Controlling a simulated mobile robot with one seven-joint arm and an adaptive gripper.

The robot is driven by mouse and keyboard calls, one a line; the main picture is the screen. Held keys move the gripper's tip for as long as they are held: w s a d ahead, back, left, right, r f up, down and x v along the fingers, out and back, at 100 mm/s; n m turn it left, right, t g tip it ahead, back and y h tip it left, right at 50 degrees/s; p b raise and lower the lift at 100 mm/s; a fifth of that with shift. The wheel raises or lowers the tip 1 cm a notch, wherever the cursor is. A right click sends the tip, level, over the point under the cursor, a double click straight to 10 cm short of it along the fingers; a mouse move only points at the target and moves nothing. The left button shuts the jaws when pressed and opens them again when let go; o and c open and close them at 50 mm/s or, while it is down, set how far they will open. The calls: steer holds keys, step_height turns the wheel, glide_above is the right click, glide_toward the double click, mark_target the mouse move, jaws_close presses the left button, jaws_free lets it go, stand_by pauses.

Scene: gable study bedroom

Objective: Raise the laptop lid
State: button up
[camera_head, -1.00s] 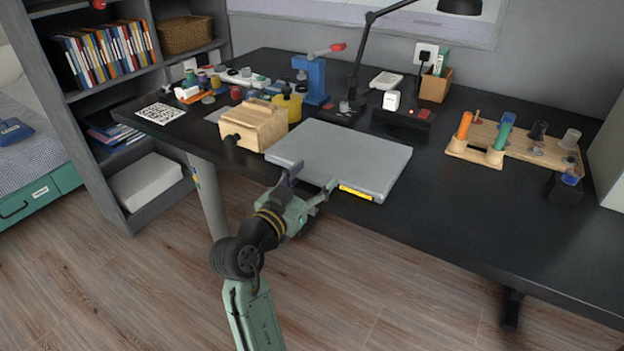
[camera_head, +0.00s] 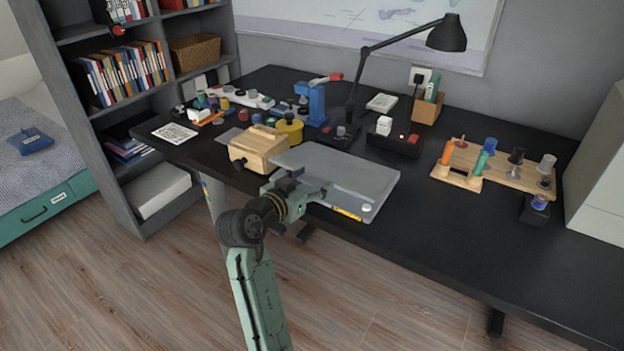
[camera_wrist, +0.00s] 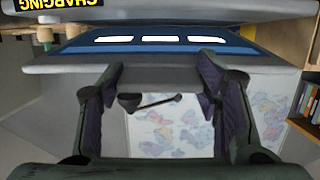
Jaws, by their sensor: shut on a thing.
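The grey laptop lies near the front edge of the black desk. Its lid (camera_head: 340,170) is tilted up a little at the front. The laptop base (camera_head: 378,200) shows beneath it at the front right, with a round button and a yellow label. My gripper (camera_head: 303,184) is at the lid's front edge, toward the left corner, and is shut on it. The upside-down wrist view shows the lid edge (camera_wrist: 165,74) between my fingers (camera_wrist: 157,78). Beyond it are the blue screen with white bars (camera_wrist: 160,40) and the base's "CHARGING" label (camera_wrist: 55,4). The hinge is hidden.
A wooden box (camera_head: 257,147) stands close to the laptop's left. A yellow pot (camera_head: 289,130) and a blue press (camera_head: 317,105) are behind. A black lamp (camera_head: 447,34) arches over the back.

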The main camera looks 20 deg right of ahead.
steer(key=shift+w+d+r+p, duration=0.3)
steer(key=shift+r+p, duration=0.15)
steer(key=shift+r, duration=0.6)
steer(key=shift+w+d+r+p, duration=0.2)
steer(key=shift+d+r+p, duration=0.2)
steer(key=shift+r, duration=0.6)
steer(key=shift+w+d+r+p, duration=0.25)
steer(key=shift+r+p, duration=0.25)
steer(key=shift+r, duration=0.55)
steer(key=o, duration=1.4)
steer(key=shift+o, duration=1.4)
steer(key=shift+f, duration=0.1)
steer(key=shift+a, duration=0.1)
steer(key=v, duration=1.2)
